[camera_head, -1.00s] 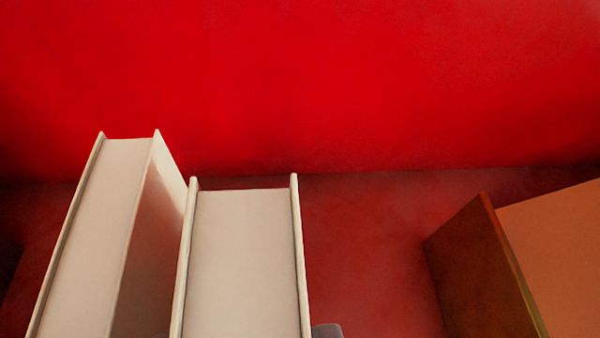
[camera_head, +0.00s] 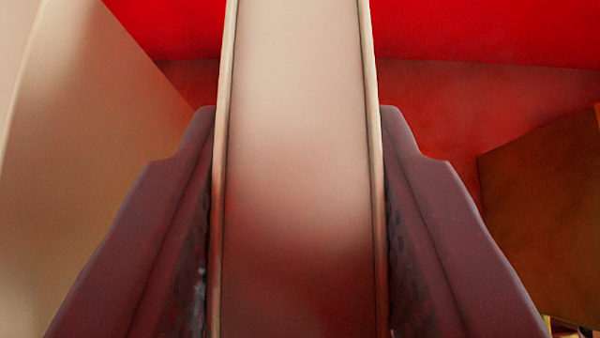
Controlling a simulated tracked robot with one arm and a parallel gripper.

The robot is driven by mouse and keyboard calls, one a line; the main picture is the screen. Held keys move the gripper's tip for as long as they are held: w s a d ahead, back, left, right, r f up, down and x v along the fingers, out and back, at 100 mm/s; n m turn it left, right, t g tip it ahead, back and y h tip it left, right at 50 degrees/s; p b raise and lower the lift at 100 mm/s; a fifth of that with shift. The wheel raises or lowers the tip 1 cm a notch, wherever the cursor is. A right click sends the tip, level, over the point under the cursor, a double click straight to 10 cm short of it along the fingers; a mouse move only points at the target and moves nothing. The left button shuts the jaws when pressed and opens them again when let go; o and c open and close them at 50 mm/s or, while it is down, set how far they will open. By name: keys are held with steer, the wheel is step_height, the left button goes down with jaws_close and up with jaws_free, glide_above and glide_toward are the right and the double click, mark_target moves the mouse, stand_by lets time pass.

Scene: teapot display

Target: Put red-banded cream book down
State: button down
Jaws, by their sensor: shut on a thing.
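A cream book (camera_head: 297,130) stands in the middle of the view, its page edge towards me and a cover on each side. Its top runs out of the frame. I see no red band on the part that shows. My gripper (camera_head: 297,215) is shut on this book, with one dark finger pressed against each cover. The book's lower end is out of view, so I cannot tell whether it rests on the red surface.
Another cream book (camera_head: 80,150) stands close on the left, near the left finger. A brown block-like thing (camera_head: 545,210) stands at the right. The red shelf surface (camera_head: 460,110) shows bare between it and the held book. A red wall (camera_head: 480,30) is behind.

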steer(key=shift+f, duration=0.1)
steer(key=c, duration=1)
jaws_free()
steer(key=shift+c, duration=0.2)
steer(key=shift+s, duration=0.15)
